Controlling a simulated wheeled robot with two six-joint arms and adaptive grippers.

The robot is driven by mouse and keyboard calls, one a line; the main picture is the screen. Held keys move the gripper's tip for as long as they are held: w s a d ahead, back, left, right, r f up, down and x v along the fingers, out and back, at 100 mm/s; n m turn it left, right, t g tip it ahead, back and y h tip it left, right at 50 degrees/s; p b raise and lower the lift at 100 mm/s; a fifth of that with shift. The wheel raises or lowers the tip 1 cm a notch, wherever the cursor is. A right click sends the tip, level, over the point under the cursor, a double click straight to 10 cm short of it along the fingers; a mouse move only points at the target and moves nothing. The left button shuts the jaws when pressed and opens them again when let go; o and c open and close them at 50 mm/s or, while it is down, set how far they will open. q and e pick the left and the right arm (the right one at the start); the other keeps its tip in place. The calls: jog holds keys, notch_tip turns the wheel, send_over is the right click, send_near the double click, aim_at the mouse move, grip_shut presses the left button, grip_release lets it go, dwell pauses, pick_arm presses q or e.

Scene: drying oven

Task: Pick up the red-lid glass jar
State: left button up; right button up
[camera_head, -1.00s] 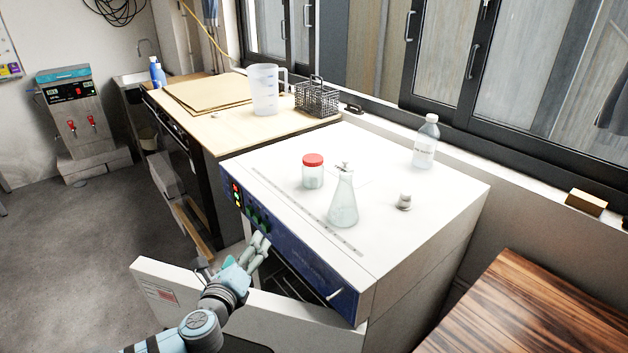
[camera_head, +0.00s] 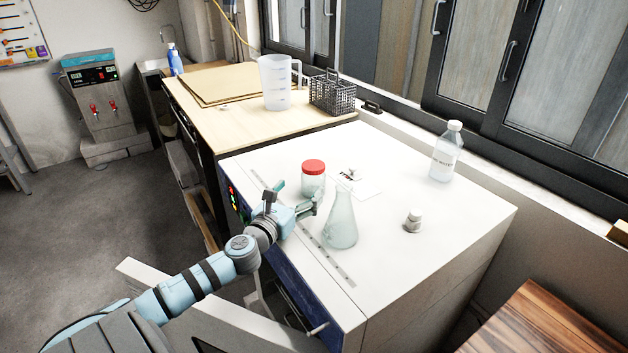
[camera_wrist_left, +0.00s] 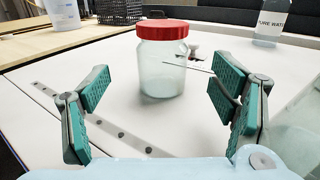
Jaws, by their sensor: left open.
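The red-lid glass jar (camera_head: 313,180) stands upright on the white top of the drying oven (camera_head: 420,260), near its front left part. My left gripper (camera_head: 298,197) is just in front of the jar, above the oven top. In the left wrist view, the jar (camera_wrist_left: 162,62) stands straight ahead, between and beyond the two open fingers (camera_wrist_left: 160,105). The fingers do not touch it, and nothing is between them. My right gripper is not in view.
A conical flask (camera_head: 341,222) stands close right of my left gripper. A pitcher (camera_head: 275,84) and a wire basket (camera_head: 333,95) stand on the wooden counter behind. The oven door (camera_head: 210,318) hangs open in front.

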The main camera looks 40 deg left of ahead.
aim_at(313, 178)
pick_arm(q)
jog(key=p+x, duration=0.1)
jog(key=x, duration=0.6)
jog(key=shift+w+d+f, duration=0.1)
jog(key=shift+w+f, duration=0.05)
jog(key=shift+w, duration=0.25)
jog(key=shift+w+f, duration=0.15)
jog(key=c, duration=1.3)
